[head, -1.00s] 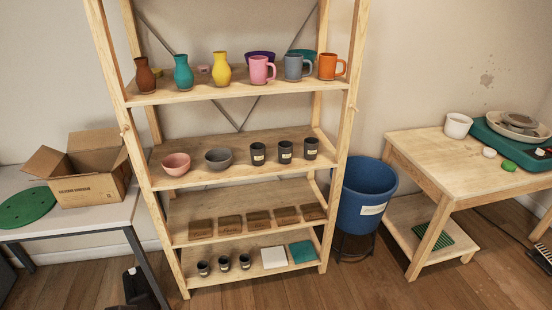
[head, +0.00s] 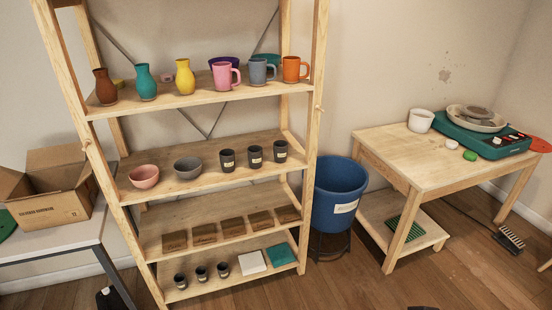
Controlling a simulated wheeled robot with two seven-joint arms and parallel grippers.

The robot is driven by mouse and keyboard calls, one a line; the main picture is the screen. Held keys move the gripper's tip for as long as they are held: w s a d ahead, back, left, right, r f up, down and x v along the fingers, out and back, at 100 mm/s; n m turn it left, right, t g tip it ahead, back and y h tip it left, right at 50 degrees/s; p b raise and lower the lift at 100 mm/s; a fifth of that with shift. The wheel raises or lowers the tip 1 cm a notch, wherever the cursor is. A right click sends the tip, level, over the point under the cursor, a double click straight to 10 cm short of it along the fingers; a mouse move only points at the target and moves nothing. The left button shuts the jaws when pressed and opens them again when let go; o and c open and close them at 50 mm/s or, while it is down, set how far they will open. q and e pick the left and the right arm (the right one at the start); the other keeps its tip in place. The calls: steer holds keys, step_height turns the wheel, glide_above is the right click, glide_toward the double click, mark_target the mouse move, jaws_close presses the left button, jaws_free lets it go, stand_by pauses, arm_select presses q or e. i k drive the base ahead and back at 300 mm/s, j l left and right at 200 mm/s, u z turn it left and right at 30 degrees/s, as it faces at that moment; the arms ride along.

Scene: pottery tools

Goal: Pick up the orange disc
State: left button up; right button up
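An orange disc (head: 539,145) lies at the right end of the wooden table, beside the teal pottery wheel (head: 485,138). The disc is partly cut by the right picture edge. Neither my left nor my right gripper can be made out in the head view.
A wooden shelf (head: 200,106) with vases, mugs, bowls and cups stands at left. A blue bin (head: 338,205) is between it and the wooden table (head: 425,168). A white cup (head: 421,121) and a green lump (head: 470,155) are on the table. A brush (head: 510,238) lies on the floor.

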mark_target(538, 145)
steer(key=z, duration=1.8)
